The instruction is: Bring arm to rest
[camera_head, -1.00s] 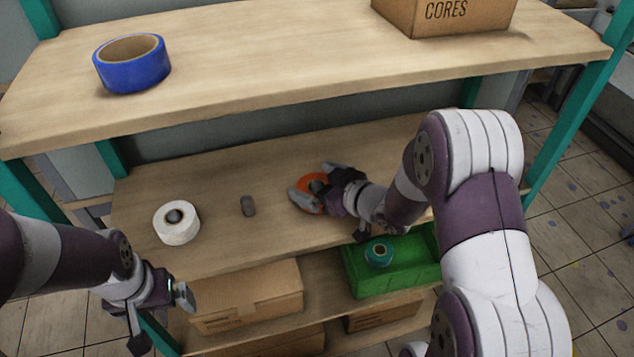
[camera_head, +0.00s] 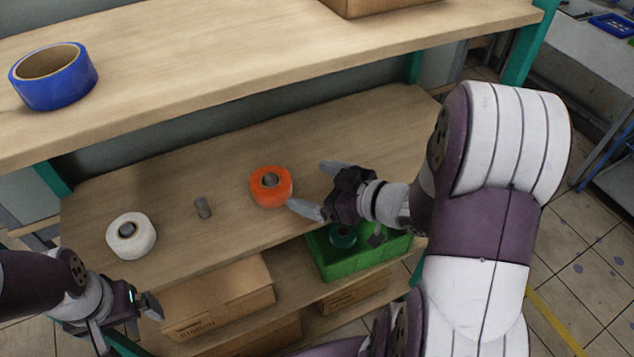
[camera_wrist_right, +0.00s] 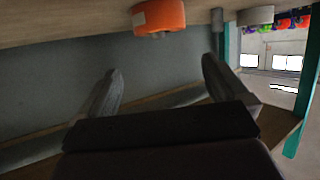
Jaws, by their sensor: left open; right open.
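My right gripper (camera_head: 322,188) is open and empty over the middle shelf, just right of the orange tape roll (camera_head: 271,187). In the right wrist view its two fingers (camera_wrist_right: 160,88) are spread with nothing between them, and the orange roll (camera_wrist_right: 158,17) shows beyond them at the top. My left gripper (camera_head: 128,322) is open and empty at the lower left, in front of the shelving.
A blue tape roll (camera_head: 53,76) and a cardboard box (camera_head: 385,5) stand on the top shelf (camera_head: 230,65). Below are a green bin (camera_head: 330,263) with a teal roll (camera_head: 343,236) and cardboard boxes (camera_head: 220,296). Teal posts (camera_head: 525,45) frame the shelving. Floor is open at right.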

